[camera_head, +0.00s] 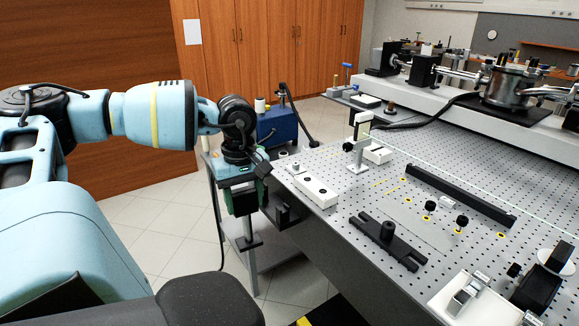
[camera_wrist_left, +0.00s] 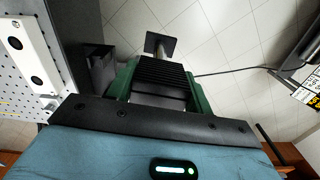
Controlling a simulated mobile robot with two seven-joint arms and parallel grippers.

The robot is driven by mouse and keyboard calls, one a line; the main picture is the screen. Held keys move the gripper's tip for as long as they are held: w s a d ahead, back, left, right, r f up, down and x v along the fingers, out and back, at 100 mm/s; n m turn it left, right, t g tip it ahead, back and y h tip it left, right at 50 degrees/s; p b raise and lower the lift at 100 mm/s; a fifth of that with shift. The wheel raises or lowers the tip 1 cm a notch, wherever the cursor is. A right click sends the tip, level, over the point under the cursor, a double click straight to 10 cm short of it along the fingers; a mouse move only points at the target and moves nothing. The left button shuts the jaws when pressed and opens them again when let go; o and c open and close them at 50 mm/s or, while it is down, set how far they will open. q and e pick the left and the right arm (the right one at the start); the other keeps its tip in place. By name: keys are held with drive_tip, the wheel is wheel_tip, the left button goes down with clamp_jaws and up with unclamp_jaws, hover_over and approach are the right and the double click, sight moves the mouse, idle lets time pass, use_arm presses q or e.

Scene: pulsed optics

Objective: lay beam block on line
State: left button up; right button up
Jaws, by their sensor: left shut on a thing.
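My left gripper (camera_head: 246,212) hangs beside the table's left edge, pointing down, over the grey side cart. It is shut on a black piece with a thin stem and a flat square plate, likely the beam block (camera_head: 250,243). Yellow dashes (camera_head: 388,184) and several yellow rings mark the perforated table top (camera_head: 345,215). A thin pale green line (camera_head: 460,172) runs above the table. My right gripper is not in view.
A white box with black knobs (camera_head: 315,189) stands at the table's near left edge. A black forked piece (camera_head: 388,240), a long black bar (camera_head: 459,194) and small black-topped posts occupy the table. A blue box (camera_head: 280,126) stands behind my gripper.

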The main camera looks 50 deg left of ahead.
sight(249, 228)
use_arm(q)
drive_tip(key=d+f, duration=0.1)
drive_tip(key=s+d+f+m, duration=0.1)
drive_tip(key=f, duration=0.1)
drive_tip(key=d+f+m, duration=0.1)
drive_tip(key=d, duration=0.1)
drive_tip(key=shift+s+f, duration=0.35)
drive_tip(key=w+d+f+m, duration=0.1)
drive_tip(key=d+m, duration=0.6)
drive_tip(key=d, duration=0.6)
drive_tip(key=w+d+f+m, duration=0.1)
drive_tip(key=d+m, duration=0.5)
drive_tip(key=d, duration=0.6)
drive_tip(key=shift+d+f+m, duration=0.3)
drive_tip(key=shift+d+m, duration=0.1)
drive_tip(key=shift+a, duration=0.1)
